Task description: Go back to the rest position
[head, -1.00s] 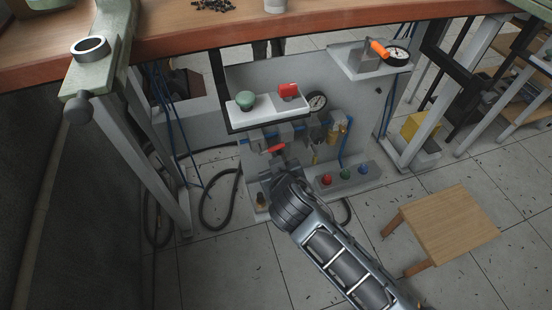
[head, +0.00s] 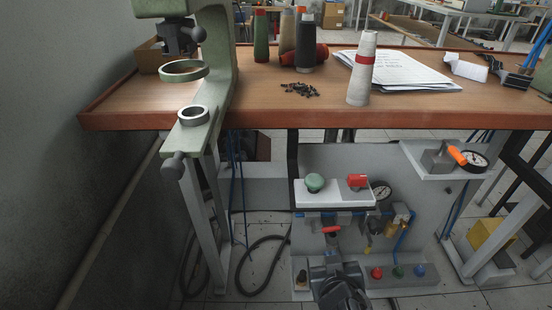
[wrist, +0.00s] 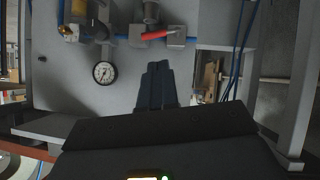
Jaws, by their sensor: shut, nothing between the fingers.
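My gripper shows in the wrist view (wrist: 157,85) with its dark fingers together and nothing between them. It points at the grey pneumatic panel (wrist: 110,105), and I see no contact with it. In the head view my arm's dark end is at the bottom centre, in front of the panel (head: 400,165), and its fingertips are hard to make out. A red-handled valve (head: 330,229) sits on the panel just above my arm; its red handle (wrist: 158,33) shows near the top of the wrist view.
A wooden workbench (head: 260,105) spans above the panel, with thread cones (head: 362,70) and papers on it. A white shelf (head: 335,198) holds a green button and red switch. A box with coloured buttons (head: 398,272) is low right. Blue tubes hang at left.

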